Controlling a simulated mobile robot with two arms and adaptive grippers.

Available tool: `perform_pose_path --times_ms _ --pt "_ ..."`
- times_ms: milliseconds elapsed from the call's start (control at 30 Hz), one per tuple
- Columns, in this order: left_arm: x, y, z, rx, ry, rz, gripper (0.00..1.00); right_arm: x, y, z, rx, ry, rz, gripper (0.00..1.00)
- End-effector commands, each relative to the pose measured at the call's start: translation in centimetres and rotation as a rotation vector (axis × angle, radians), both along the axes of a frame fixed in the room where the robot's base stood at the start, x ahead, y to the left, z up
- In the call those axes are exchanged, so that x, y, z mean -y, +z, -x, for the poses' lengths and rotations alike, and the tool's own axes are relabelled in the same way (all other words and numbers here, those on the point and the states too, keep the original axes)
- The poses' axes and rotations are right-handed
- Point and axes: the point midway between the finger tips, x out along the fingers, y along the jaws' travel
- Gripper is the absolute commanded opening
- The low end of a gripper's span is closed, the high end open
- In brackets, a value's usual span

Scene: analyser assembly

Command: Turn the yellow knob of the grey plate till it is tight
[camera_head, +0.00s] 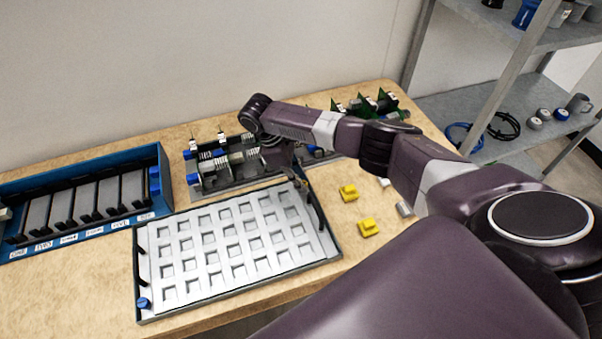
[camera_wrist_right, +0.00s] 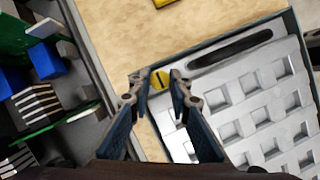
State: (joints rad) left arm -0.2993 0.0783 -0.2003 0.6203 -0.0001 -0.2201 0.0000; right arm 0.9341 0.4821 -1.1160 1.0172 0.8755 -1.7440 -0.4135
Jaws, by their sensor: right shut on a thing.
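The grey plate (camera_head: 237,236) with rows of square pockets lies in a dark-rimmed tray on the table; its corner also shows in the wrist view (camera_wrist_right: 225,132). The yellow knob (camera_wrist_right: 160,80) sits at the plate's corner, with a dark slot across its top. My right gripper (camera_wrist_right: 159,77) has one fingertip on each side of the knob and is shut on it. In the head view my right gripper (camera_head: 302,184) reaches down at the plate's far right corner and hides the knob. My left gripper is not in view.
A blue knob (camera_head: 144,303) sits at the near left corner. A blue rack (camera_head: 88,231) stands at left. An open unit with boards (camera_head: 222,168) stands behind the plate. Yellow parts (camera_head: 368,228) lie right of it. A dark handle (camera_wrist_right: 230,48) is close to my fingers.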

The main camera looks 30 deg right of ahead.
Motion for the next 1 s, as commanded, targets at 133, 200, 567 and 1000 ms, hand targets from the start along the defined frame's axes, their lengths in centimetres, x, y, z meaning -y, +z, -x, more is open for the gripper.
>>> perform_pose_path --times_ms 133,200,567,1000 --pt "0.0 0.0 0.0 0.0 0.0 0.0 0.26 0.0 0.1 -0.1 0.003 -0.002 0.0 0.0" --pt "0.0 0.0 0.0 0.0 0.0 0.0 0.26 0.0 0.1 -0.1 0.003 -0.001 0.0 0.0" --pt "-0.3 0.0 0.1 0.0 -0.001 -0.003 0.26 0.0 0.0 -0.1 0.002 -0.001 0.0 0.26" --pt "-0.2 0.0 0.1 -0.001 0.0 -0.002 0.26 -2.0 6.0 -1.8 0.006 0.001 -0.003 0.26"
